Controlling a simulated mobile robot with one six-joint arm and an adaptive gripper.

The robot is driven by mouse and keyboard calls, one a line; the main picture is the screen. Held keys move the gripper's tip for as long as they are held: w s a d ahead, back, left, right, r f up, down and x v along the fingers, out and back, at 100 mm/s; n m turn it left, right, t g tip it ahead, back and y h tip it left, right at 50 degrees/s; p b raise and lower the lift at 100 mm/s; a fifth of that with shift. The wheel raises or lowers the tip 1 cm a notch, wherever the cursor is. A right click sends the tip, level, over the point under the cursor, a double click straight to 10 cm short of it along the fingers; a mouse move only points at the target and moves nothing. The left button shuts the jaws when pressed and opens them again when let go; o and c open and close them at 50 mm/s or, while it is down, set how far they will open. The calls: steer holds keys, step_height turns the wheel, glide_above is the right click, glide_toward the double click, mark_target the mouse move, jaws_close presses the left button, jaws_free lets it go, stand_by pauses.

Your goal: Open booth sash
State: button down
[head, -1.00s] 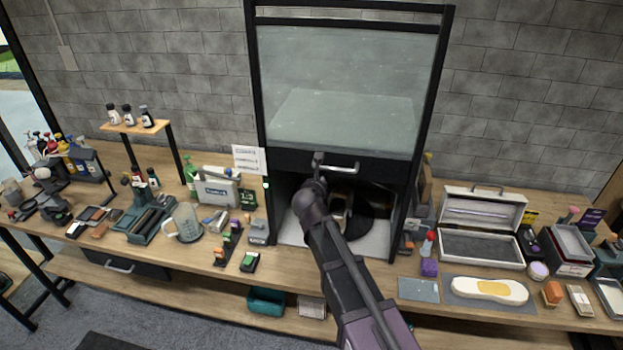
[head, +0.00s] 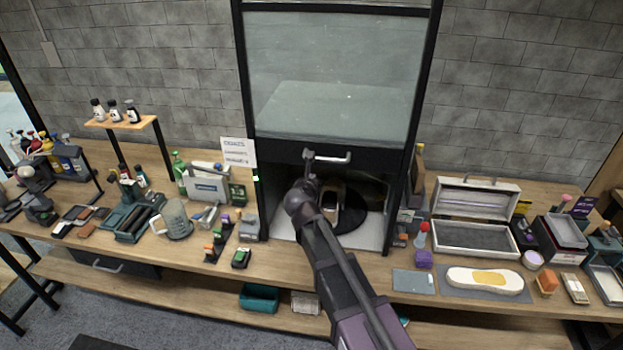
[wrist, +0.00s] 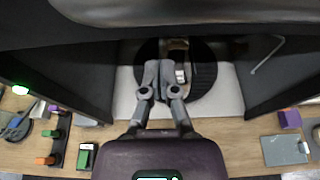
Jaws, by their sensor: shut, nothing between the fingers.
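The booth sash (head: 330,85) is a glass panel in a black frame, with a silver bar handle (head: 336,159) on its lower rail. It stands partly raised, with an open gap below it. My gripper (head: 309,156) is at the left end of the handle in the head view; I cannot tell whether it touches. In the wrist view its fingers (wrist: 163,64) are together with nothing between them. Inside the booth (head: 285,232), a round black turntable (head: 372,220) carries a shoe (head: 344,216), partly hidden by my arm.
The wooden bench (head: 215,262) is crowded on both sides of the booth. A measuring jug (head: 176,220) and small boxes stand left; an open case (head: 470,238) and a pale sole-shaped piece (head: 484,281) lie right. A paper sign (head: 237,152) hangs beside the booth frame.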

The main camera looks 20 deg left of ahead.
steer(key=f+p+v, duration=0.1)
steer(key=p+v, duration=0.1)
steer(key=v, duration=0.7)
steer(key=shift+s+p, duration=0.3)
steer(key=shift+s, duration=0.25)
steer(key=shift+d+r, duration=0.1)
steer(key=w+d+f+m+g+h+b, duration=0.1)
steer(key=d+f+m+g+h, duration=0.15)
steer(key=d+m, duration=0.5)
steer(key=w+d+f+m+g+h, duration=0.15)
steer(key=d+f+m, duration=0.3)
steer(key=d, duration=0.55)
steer(key=w+d+f+m+g+h+b, duration=0.1)
steer(key=w+d+f+m+g+h, duration=0.1)
steer(key=d+m, duration=0.6)
steer(key=s+d+f+m+g+y, duration=0.1)
steer(key=s+d+f+m+g, duration=0.1)
steer(key=d+m, duration=0.4)
steer(key=s+d+f+m+g+y+b, duration=0.1)
steer(key=s+d+f+m+g, duration=0.1)
steer(key=s+d+m, duration=0.3)
steer(key=s+d+f+m+g, duration=0.3)
steer(key=d+m, duration=0.4)
steer(key=d, duration=0.2)
steer(key=shift+s+m+g+y+b, duration=0.3)
steer(key=shift+g+y, duration=0.1)
